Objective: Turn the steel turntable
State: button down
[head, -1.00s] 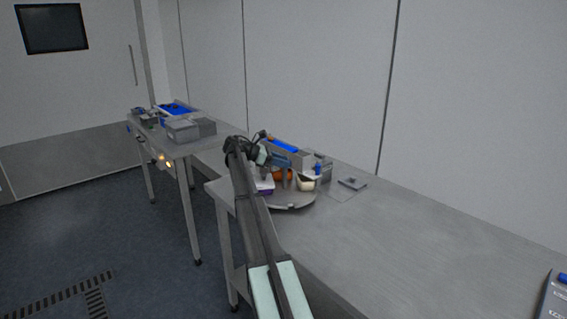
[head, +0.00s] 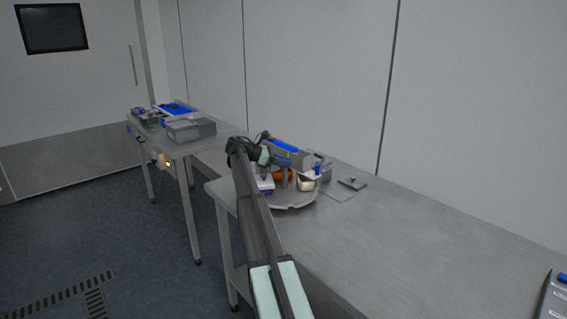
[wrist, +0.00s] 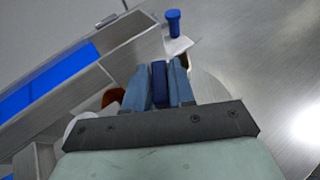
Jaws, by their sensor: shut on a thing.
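The round steel turntable (head: 294,204) sits on the long steel table, with an orange bowl (head: 284,175), a cream bowl (head: 304,185) and a white and purple container (head: 265,189) on it. My gripper (wrist: 160,84) is shut on a dark blue upright piece (wrist: 159,82) between its blue fingers. In the head view my arm reaches over the turntable's left side and hides part of it. The fingertips cannot be made out clearly there. In the wrist view only a curved part of the turntable (wrist: 208,88) shows at the right of the fingers.
A grey rail unit with a blue strip (head: 283,147) stands close behind the turntable. A blue knob (head: 317,168) is at its right end; it also shows in the wrist view (wrist: 173,22). A small grey plate (head: 352,183) lies to the right.

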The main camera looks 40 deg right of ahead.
dwell(0.3)
jog(key=shift+w+d+m+y, duration=0.1)
jog(key=shift+m+y, duration=0.2)
jog(key=shift+m+g, duration=0.5)
jog(key=shift+g, duration=0.3)
jog(key=c, duration=1)
grip_release()
jog(key=shift+c, duration=0.2)
jog(key=v, duration=1.4)
jog(key=shift+r, duration=0.25)
jog(key=shift+d, duration=0.15)
